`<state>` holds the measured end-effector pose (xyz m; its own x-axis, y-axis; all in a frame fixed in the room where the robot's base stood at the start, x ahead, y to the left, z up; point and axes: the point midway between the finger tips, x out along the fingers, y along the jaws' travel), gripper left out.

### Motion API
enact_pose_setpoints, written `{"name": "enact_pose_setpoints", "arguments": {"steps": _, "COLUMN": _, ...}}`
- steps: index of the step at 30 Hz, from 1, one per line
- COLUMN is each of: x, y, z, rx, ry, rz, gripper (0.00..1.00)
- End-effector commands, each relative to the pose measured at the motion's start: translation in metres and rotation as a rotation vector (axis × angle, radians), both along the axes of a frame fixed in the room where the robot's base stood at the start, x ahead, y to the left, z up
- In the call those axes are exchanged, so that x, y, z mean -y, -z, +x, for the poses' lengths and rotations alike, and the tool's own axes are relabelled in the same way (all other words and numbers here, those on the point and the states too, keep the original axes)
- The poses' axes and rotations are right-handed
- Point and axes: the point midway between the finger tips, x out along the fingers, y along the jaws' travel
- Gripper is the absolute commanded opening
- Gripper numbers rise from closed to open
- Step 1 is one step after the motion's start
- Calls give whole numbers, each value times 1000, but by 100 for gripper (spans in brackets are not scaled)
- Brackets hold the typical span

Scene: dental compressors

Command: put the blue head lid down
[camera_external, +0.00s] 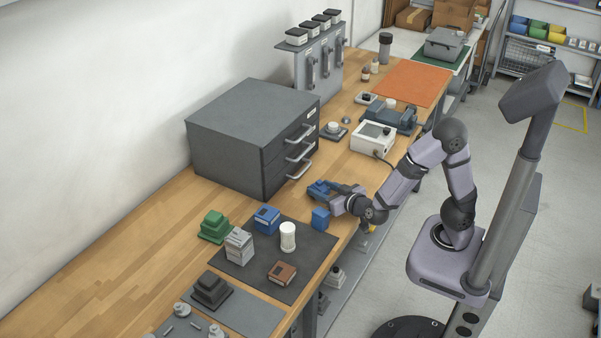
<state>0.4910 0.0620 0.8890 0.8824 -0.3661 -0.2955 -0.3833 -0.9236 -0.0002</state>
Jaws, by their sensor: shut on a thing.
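My gripper (336,202) reaches in from the right, low over the bench near its front edge. Blue pieces show at its jaws: a flatter one (321,188) on the far side and a blocky one (320,219) on the near side. I take the gripper as shut on the blue head lid, but cannot tell which piece is the lid or whether it touches the bench. A separate blue block (267,220) stands on the dark mat (310,265) to the left. The contact between jaws and lid is too small to make out.
A grey drawer cabinet (235,140) stands behind the gripper. The mat also holds a white cylinder (288,236), a grey-white box (239,246) and a brown block (283,273). A green block (213,228) is left of it. The wooden bench at far left is clear.

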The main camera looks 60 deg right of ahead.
Motion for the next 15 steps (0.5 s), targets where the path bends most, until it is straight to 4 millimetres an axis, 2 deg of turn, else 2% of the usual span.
{"name": "enact_pose_setpoints", "arguments": {"steps": 4, "x": 0, "y": 4, "z": 0, "rx": 1, "ry": 0, "rz": 0, "gripper": 20}}
{"name": "enact_pose_setpoints", "arguments": {"steps": 5, "x": 0, "y": 3, "z": 0, "rx": 0, "ry": 0, "rz": 0, "gripper": 52}}
{"name": "enact_pose_setpoints", "arguments": {"steps": 6, "x": 0, "y": 3, "z": 0, "rx": 0, "ry": 0, "rz": 0, "gripper": 62}}
{"name": "enact_pose_setpoints", "arguments": {"steps": 15, "x": 0, "y": 3, "z": 0, "rx": 0, "ry": 0, "rz": 0, "gripper": 64}}
